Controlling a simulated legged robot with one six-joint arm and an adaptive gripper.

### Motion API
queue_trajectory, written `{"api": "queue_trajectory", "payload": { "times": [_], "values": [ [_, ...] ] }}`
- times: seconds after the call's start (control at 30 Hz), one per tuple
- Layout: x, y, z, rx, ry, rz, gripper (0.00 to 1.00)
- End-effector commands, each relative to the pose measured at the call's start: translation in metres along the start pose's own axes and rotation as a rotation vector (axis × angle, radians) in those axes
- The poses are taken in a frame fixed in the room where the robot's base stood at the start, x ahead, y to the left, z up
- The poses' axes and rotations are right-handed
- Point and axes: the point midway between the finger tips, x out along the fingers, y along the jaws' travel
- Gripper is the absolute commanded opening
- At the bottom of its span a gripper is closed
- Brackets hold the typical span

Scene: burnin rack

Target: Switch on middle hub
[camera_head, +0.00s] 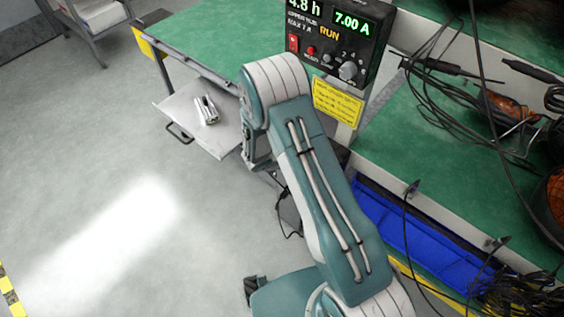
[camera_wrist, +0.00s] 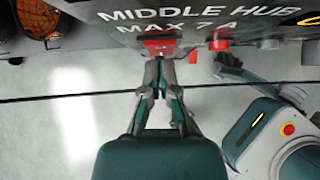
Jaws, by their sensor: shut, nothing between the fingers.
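In the wrist view the red switch (camera_wrist: 160,44) is right in front of my gripper (camera_wrist: 160,62), whose fingertips are together and empty. Whether they touch the switch I cannot tell. My arm hides the gripper in the head view.
Right of the switch are a red button (camera_head: 311,51) and a grey knob (camera_head: 348,71). A yellow notice (camera_head: 338,103) hangs below the panel. A black cable (camera_wrist: 60,97) crosses the wrist view. A tray (camera_head: 182,121) juts out at left; blue bins (camera_head: 425,240) lie at right.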

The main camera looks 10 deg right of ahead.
Motion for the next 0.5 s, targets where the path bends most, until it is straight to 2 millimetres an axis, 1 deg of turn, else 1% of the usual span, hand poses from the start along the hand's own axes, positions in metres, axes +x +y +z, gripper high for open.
{"api": "queue_trajectory", "payload": {
  "times": [0.1, 0.2, 0.5],
  "values": [
    [0.001, 0.000, 0.001, 0.000, 0.000, -0.001, 0.00],
    [0.009, -0.001, 0.004, 0.001, 0.000, -0.003, 0.00],
    [0.010, -0.001, 0.005, 0.001, 0.004, -0.001, 0.00]
  ]
}}
